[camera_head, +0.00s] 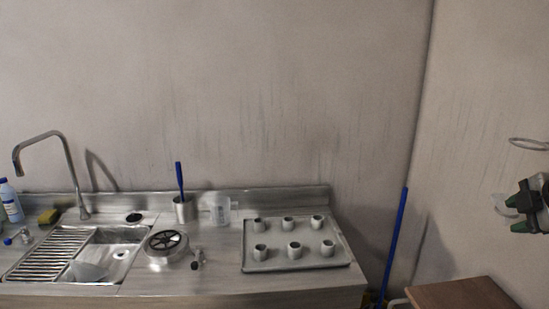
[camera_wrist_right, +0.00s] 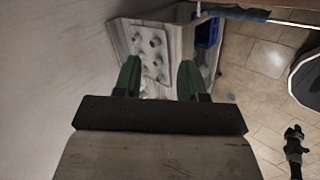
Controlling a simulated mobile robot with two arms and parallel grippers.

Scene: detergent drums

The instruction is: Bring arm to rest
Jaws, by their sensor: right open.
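My right gripper (camera_head: 519,211) is at the right edge of the head view, raised in the air beside the right-hand wall. In the right wrist view its two green fingers (camera_wrist_right: 158,80) are spread apart with nothing between them. The gripper is well away from the counter and touches nothing that I can see. My left gripper is not in the head view.
A steel counter (camera_head: 220,275) holds a sink with a tap (camera_head: 70,170), a round strainer-like part (camera_head: 167,246) and a tray (camera_head: 335,262) with several small cups. A blue pole (camera_head: 396,240) leans by the corner. A brown tabletop (camera_head: 460,294) stands at lower right.

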